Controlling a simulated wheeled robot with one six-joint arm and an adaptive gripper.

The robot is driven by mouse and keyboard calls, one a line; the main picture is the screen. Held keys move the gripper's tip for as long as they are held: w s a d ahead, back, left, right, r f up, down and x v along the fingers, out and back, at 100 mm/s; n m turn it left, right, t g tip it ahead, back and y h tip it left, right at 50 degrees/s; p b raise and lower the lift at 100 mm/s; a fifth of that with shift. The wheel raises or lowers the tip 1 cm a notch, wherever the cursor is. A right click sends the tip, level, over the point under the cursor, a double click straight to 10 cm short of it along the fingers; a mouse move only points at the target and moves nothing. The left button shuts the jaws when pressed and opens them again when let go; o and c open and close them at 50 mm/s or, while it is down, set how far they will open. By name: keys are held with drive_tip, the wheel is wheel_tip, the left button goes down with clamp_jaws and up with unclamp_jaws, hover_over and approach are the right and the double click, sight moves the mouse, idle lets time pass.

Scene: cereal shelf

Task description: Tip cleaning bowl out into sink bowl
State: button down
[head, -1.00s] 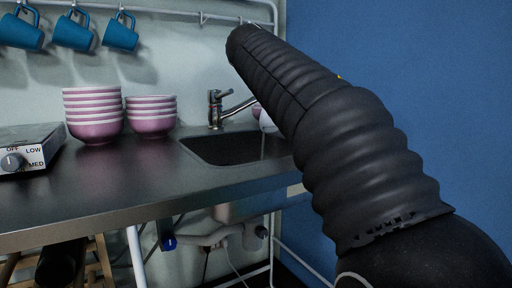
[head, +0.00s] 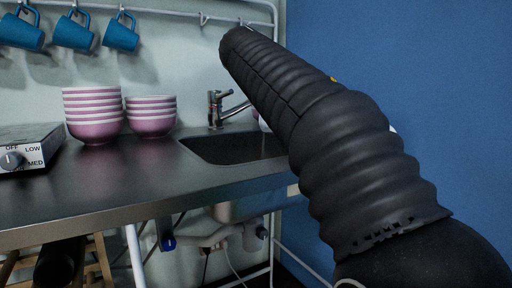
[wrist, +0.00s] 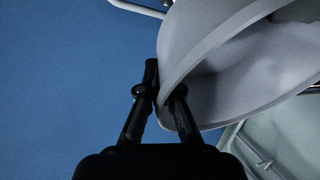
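The cleaning bowl (wrist: 205,50) fills the upper right of the wrist view, pale grey-white and steeply tilted. My gripper (wrist: 163,90) is shut on its rim, one finger on each side of the wall. In the head view, only a small pale pink-white piece of the bowl (head: 262,122) shows beside my arm, above the far right part of the sink bowl (head: 222,153). My arm hides the rest of the bowl, the gripper and the sink's right end. The visible part of the sink is dark, and I cannot tell whether liquid lies in it.
A tap (head: 216,108) stands behind the sink, its spout pointing right near the bowl. Two stacks of pink bowls (head: 93,115) (head: 152,116) and a hotplate (head: 30,148) stand left on the counter. Blue mugs (head: 72,33) hang from a rail above. A blue wall closes the right.

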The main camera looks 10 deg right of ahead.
drive_tip(key=shift+s+a+r+n+t+h+b, duration=0.15)
drive_tip(key=shift+a+r+n+t+h+b, duration=0.15)
drive_tip(key=shift+a+r+h+b, duration=0.55)
idle(1.3)
drive_tip(key=shift+s+a+r+t+h+b, duration=0.1)
drive_tip(key=shift+a+r+t+h+b, duration=0.1)
drive_tip(key=shift+a+h+b, duration=0.35)
drive_tip(key=shift+s+a+r+t+h+b, duration=0.1)
drive_tip(key=shift+a+t+h+b, duration=0.1)
drive_tip(key=shift+a+b, duration=0.6)
